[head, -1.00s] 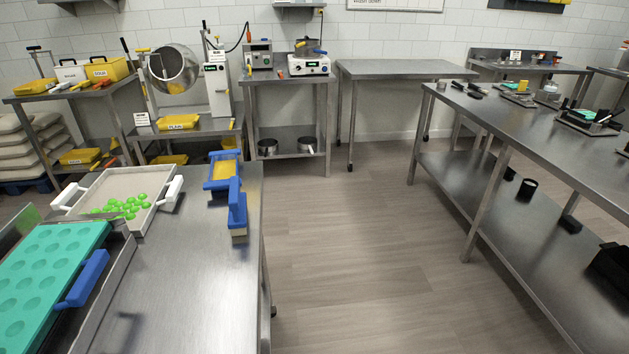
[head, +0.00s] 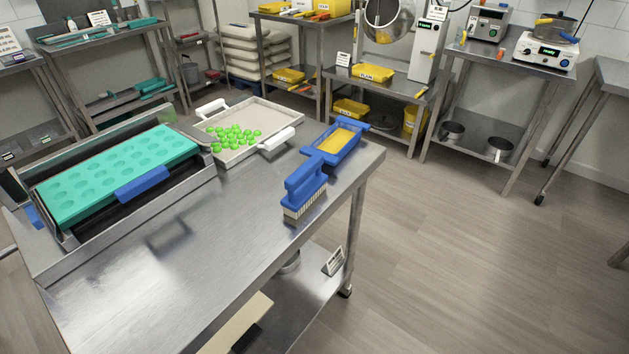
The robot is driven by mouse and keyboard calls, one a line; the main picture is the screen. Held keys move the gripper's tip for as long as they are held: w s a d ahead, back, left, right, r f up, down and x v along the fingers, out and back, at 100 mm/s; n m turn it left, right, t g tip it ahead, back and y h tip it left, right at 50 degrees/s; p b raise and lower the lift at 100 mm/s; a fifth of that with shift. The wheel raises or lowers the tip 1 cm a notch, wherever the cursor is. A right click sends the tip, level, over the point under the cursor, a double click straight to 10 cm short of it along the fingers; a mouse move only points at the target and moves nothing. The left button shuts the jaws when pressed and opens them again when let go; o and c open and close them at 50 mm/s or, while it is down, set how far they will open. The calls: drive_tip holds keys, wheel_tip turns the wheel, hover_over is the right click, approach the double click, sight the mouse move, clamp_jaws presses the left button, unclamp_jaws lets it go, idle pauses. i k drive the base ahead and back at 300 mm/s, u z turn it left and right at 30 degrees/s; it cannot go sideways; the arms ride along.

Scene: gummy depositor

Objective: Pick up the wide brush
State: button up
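The wide brush (head: 304,192) stands on the steel table (head: 210,245) near its right edge in the head view. It has a blue handle on top and pale bristles facing down. Its handle end is close to a blue tray (head: 335,145) with a yellow inside, just behind it; I cannot tell whether they touch. My gripper is not in view.
A white-handled tray (head: 255,119) with green gummies lies behind the brush. A teal mould (head: 120,172) sits in a metal frame at the left. The table's middle is clear. Shelves and a stove stand at the back; the floor at right is free.

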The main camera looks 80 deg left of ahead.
sight(305, 186)
drive_tip(key=u, duration=0.5)
drive_tip(key=i, duration=0.7)
drive_tip(key=u, duration=1.35)
drive_tip(key=i, duration=0.6)
drive_tip(key=u, duration=0.55)
